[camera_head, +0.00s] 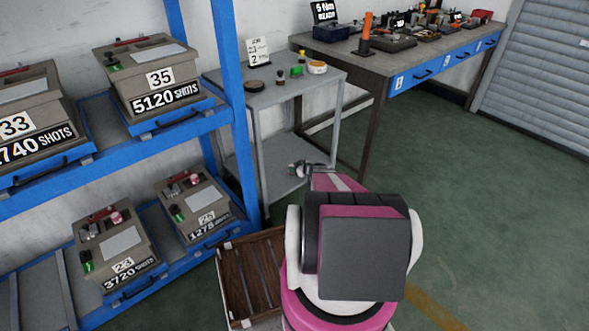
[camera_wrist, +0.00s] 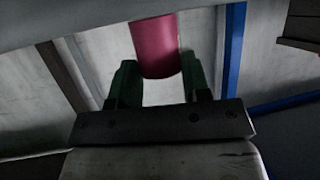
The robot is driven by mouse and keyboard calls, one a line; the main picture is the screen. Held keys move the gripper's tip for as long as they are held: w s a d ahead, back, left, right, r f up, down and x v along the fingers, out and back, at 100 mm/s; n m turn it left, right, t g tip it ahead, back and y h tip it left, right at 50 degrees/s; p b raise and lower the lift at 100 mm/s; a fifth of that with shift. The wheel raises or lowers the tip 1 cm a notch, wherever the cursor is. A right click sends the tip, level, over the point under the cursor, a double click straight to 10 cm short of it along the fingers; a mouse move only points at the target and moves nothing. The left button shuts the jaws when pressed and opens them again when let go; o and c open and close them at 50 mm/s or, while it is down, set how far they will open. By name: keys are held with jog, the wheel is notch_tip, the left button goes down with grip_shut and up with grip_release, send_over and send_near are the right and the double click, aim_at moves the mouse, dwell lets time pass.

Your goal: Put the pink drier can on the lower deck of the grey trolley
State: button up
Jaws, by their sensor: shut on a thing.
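The pink drier can (camera_wrist: 157,46) is between the two dark green fingers of my gripper (camera_wrist: 157,82) in the wrist view. The fingers are shut on it, and its top end runs out of view. The grey trolley (camera_head: 276,93) stands beside the blue rack in the head view. Its lower deck (camera_head: 272,178) shows below the top deck. My gripper (camera_head: 299,169) is over the lower deck's right part, under the level of the top. In the head view I cannot make out the can, nor whether it touches the deck.
The trolley's top holds a dark round disc (camera_head: 256,86), small stamps and a tape roll (camera_head: 317,67). The blue rack (camera_head: 230,90) stands close on the left. A wooden crate (camera_head: 252,276) is on the floor. A workbench (camera_head: 385,62) stands behind; the floor to the right is clear.

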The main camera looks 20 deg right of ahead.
jog(key=o, duration=0.9)
jog(key=v, duration=1.2)
jog(key=s+a+r+m+g, duration=0.1)
jog(key=s+a+r+g, duration=0.35)
jog(key=a+r, duration=0.5)
jog(key=s+a+r+g, duration=0.4)
jog(key=s+a+r, duration=0.2)
jog(key=a, duration=0.7)
jog(key=s+a+r+m+g+h, duration=0.1)
jog(key=s+a+r+h, duration=0.1)
jog(key=s+r, duration=0.2)
jog(key=s+a+r+m+g+h, duration=0.1)
jog(key=s+a+r+m+h, duration=0.1)
jog(key=s+r, duration=0.2)
jog(key=s+a+r+m+g+h, duration=0.1)
jog(key=s+a+r+m+h, duration=0.1)
jog(key=s, duration=0.4)
jog(key=shift+a+r+h, duration=0.25)
jog(key=shift+a+r, duration=0.05)
jog(key=shift+r, duration=0.25)
jog(key=shift+a+r+h, duration=0.25)
jog(key=shift+r, duration=0.3)
